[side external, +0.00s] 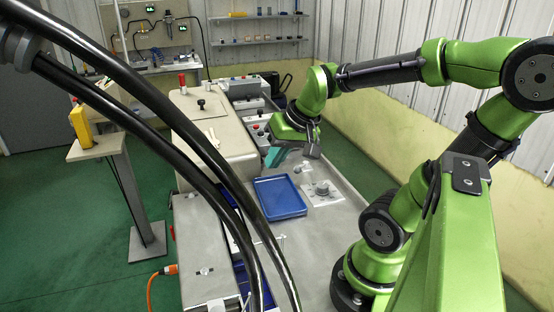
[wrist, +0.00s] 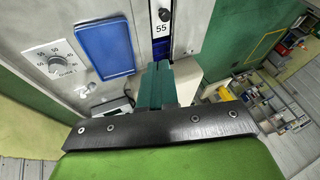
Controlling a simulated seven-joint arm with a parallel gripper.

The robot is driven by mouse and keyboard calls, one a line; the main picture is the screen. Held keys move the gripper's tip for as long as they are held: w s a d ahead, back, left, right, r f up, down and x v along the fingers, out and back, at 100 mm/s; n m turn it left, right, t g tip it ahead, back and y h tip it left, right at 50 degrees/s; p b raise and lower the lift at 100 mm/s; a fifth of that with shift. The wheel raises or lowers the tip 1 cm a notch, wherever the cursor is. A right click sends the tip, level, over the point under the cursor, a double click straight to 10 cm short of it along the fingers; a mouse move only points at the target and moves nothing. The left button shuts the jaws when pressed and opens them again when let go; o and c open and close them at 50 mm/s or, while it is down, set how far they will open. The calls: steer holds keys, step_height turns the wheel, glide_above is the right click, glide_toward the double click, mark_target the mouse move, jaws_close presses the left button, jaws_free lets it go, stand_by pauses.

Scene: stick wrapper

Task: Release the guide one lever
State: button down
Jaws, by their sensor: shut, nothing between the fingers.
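My gripper has teal fingers that are together and empty. They show in the wrist view (wrist: 162,68) and in the side view (side external: 275,157), where they hang above the bench behind the blue tray. In the wrist view, a small dark knob (wrist: 165,15) sits on a narrow strip beyond the fingertips, next to a "55" label (wrist: 161,28). I cannot tell whether this knob is the guide one lever. The fingers appear apart from it. The fingers and gripper body hide part of the bench below them.
A blue tray (side external: 280,198) lies on the grey bench (side external: 335,238); it also shows in the wrist view (wrist: 103,46). A round dial (side external: 322,188) on a marked plate is right of it. A beige housing (side external: 215,130) stands left of my gripper. Control boxes (side external: 240,87) stand behind.

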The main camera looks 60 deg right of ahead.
mark_target(302, 167)
steer(key=s+d+f+n+g, duration=0.1)
steer(key=s+d+f, duration=0.1)
steer(key=d, duration=0.8)
steer(key=s+d+f+n+g+h, duration=0.1)
steer(key=d+f, duration=0.3)
steer(key=d, duration=0.6)
steer(key=shift+s+d+f+h, duration=0.3)
steer(key=shift+s+f, duration=0.05)
steer(key=shift+s, duration=0.45)
steer(key=shift+f, duration=0.1)
steer(key=x, duration=1)
steer(key=shift+s+f, duration=0.1)
steer(key=shift+f, duration=0.1)
steer(key=w+d, duration=0.1)
steer(key=w, duration=0.2)
steer(key=shift+d+f, duration=0.1)
steer(key=shift+d, duration=0.25)
steer(key=shift+w+d, duration=0.1)
steer(key=shift+w, duration=0.05)
